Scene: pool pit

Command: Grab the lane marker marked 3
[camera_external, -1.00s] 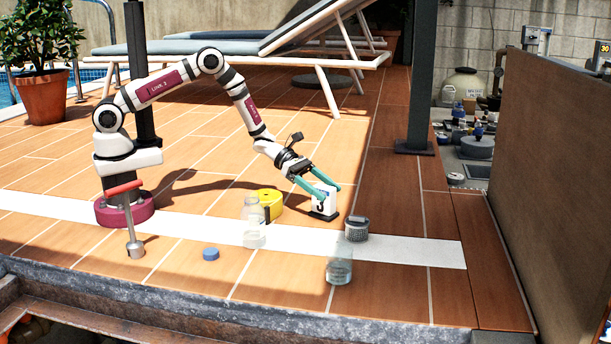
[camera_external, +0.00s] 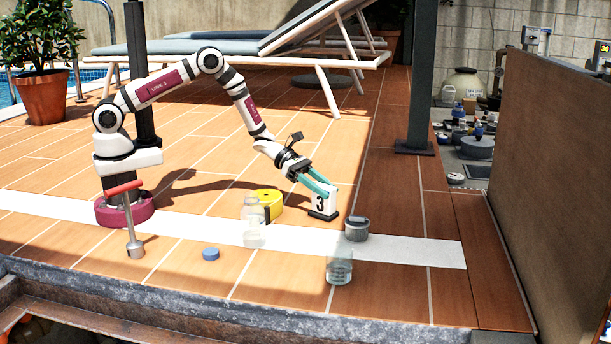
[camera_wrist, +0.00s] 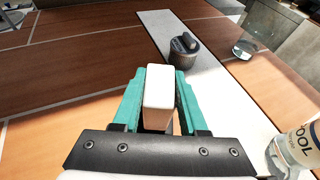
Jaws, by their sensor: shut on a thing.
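The lane marker marked 3 (camera_external: 322,202) is a white upright block with a black 3 on a dark base. It stands on the tiles right of the yellow thing. My gripper (camera_external: 318,188) has green fingers and is shut on the marker's upper part from the left and above. In the wrist view the marker's white top (camera_wrist: 159,85) sits between the two green fingers, which touch its sides. The marker's base looks to be at the floor; I cannot tell whether it is lifted.
A grey lidded canister (camera_external: 357,229) stands close to the right of the marker. A clear bottle (camera_external: 253,222) and a yellow thing (camera_external: 270,204) are to the left.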

